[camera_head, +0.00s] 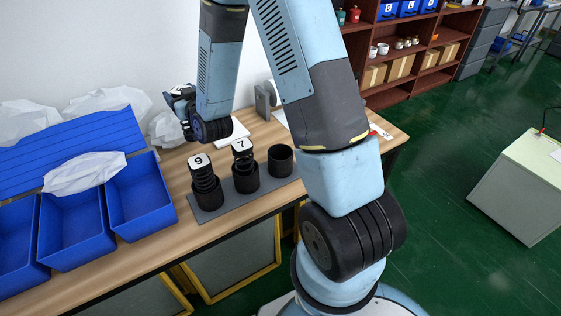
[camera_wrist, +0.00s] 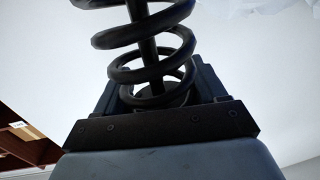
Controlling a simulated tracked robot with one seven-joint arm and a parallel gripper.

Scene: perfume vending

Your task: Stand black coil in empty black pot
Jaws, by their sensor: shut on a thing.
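The black coil (camera_wrist: 150,72) fills the middle of the wrist view, around a dark central rod. My gripper (camera_wrist: 158,98) is shut on it. In the head view my gripper (camera_head: 180,97) is up at the left of my arm, above the back of the table and behind the pots; the coil is hard to make out there. The empty black pot (camera_head: 281,161) stands at the right end of a grey base plate (camera_head: 213,211), apart from my gripper. The left pot (camera_head: 209,193) holds a coil topped with a 9 label, and the middle pot (camera_head: 245,178) one with a 7 label.
Blue bins (camera_head: 141,197) with white plastic bags (camera_head: 85,173) stand left on the wooden table (camera_head: 178,243). A white sheet or pad (camera_head: 231,133) and a grey device (camera_head: 266,97) lie behind the pots. Shelves (camera_head: 415,62) stand at the back right.

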